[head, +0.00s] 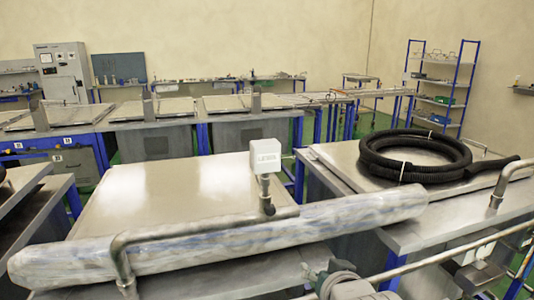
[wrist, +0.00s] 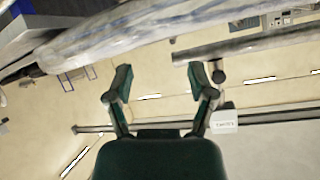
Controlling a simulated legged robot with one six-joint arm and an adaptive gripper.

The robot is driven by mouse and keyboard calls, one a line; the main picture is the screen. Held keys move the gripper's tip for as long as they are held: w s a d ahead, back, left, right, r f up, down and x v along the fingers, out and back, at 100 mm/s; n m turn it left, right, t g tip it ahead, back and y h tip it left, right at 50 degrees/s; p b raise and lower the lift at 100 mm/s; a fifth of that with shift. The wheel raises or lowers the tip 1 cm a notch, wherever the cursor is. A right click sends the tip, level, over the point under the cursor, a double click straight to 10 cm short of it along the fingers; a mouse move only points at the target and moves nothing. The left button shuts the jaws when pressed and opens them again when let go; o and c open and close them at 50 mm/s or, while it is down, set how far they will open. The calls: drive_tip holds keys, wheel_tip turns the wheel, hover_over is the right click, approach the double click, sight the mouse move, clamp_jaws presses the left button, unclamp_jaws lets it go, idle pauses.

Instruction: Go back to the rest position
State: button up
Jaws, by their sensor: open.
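My gripper (wrist: 158,82) is open in the wrist view, its two dark green fingers spread apart with nothing between them. The wrist picture looks tilted or upside down. In the head view, a grey-green part of my arm shows at the bottom edge, right of the middle; the fingers cannot be made out there. A metal lid (head: 165,190) lies flat in front of me. A bent metal handle bar (head: 200,228) crosses its near side. A small white box (head: 265,156) stands on the bar, and it also shows right of the gripper in the wrist view (wrist: 224,121).
A long plastic-wrapped roll (head: 345,213) lies across the near side, by the bar. A coiled black hose (head: 413,155) rests on the right-hand lid, with metal rails in front. More lidded benches (head: 155,108) stand behind, and a blue-framed shelf (head: 440,85) stands at the back right.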

drive_tip(key=s+d+f+g+h, duration=0.1)
drive_tip(key=s+d+f+g, duration=0.1)
drive_tip(key=s, duration=0.4)
drive_tip(key=s+d+f+n+g, duration=0.1)
drive_tip(key=s+d+f+g, duration=0.1)
drive_tip(key=s, duration=0.5)
drive_tip(key=d+g, duration=0.1)
drive_tip(key=g, duration=0.1)
drive_tip(key=shift+s+d+g+h, duration=0.15)
drive_tip(key=shift+s+g+h, duration=0.15)
drive_tip(key=shift+g+h, duration=0.1)
